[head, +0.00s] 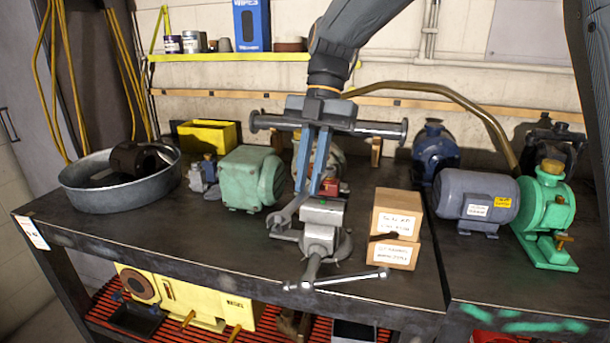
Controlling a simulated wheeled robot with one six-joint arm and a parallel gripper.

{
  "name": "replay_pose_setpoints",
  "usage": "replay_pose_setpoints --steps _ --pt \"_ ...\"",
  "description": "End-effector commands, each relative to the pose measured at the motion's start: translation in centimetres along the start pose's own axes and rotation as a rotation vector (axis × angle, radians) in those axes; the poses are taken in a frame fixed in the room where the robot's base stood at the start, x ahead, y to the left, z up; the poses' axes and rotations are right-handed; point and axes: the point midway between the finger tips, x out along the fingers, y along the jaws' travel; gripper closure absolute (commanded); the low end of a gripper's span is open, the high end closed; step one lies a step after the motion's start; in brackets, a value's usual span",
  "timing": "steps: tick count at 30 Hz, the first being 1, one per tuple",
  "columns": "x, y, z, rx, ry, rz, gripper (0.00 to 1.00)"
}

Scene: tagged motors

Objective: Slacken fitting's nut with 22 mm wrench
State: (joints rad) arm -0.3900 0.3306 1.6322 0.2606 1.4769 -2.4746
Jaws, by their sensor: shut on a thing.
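My gripper (313,188) points down above the bench vise (322,226), its fingers close together. It is shut on a grey open-ended wrench (288,212), whose open jaw hangs down to the left, beside the vise. The upper part of the wrench is hidden at the fingers. The wrench's size mark cannot be read. I cannot make out the fitting or its nut; the fingers and wrench cover part of the vise's top. I cannot tell whether the wrench touches the vise.
Cardboard boxes (397,222) stand close right of the vise. A green motor (250,180) is behind left, and a metal basin (82,197) at far left. A blue-grey motor (474,199) and green pump (550,215) stand right. The vise handle (345,280) juts over the workbench's (130,225) front edge.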

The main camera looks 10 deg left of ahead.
Motion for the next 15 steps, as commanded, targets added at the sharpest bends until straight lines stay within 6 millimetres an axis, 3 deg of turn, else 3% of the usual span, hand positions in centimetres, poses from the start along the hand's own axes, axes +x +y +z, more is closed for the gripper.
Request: replay_pose_setpoints --steps 7,15 --pt "0.0 -0.1 0.1 -0.011 0.0 -0.005 1.0" --pt "-0.1 -1.7 0.2 -0.157 0.0 -0.065 1.0"
